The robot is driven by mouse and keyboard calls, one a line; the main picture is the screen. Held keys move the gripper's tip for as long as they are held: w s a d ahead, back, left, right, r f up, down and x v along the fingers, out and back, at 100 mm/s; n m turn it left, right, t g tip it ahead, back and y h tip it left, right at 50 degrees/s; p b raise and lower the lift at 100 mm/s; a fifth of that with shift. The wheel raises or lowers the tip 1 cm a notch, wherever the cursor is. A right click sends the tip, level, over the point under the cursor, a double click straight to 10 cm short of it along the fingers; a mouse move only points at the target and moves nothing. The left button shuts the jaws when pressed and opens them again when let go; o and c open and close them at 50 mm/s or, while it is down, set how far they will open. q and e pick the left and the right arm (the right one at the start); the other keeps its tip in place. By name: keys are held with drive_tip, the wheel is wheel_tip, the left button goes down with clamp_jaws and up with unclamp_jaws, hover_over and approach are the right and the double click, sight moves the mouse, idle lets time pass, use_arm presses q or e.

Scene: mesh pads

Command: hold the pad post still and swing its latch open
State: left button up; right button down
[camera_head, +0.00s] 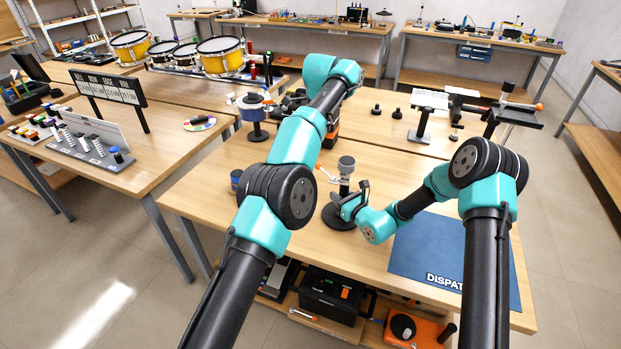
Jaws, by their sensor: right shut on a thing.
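The pad post (346,163) stands upright on a round black base (338,217) on the wooden table. It has a grey, cup-like top. A thin pale latch arm (327,177) with a small orange end sticks out to its left. My right gripper (350,203) is shut on the post's stem, below the grey top, reaching in from the right. My left arm rises from the bottom, and its wrist is far back on the table. The left jaws are hidden behind my own arm links.
A blue mat (433,262) covers the table's front right. Black stands (420,127) stand at the back right. Bare tabletop (225,185) lies at the left edge.

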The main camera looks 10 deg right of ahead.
use_arm(q)
drive_tip(key=shift+r, duration=0.3)
use_arm(e)
drive_tip(key=shift+s+f, duration=0.1)
drive_tip(key=shift+f, duration=0.05)
drive_tip(key=c, duration=0.7)
unclamp_jaws()
drive_tip(key=v, duration=1.2)
use_arm(q)
drive_tip(key=shift+a+f, duration=0.1)
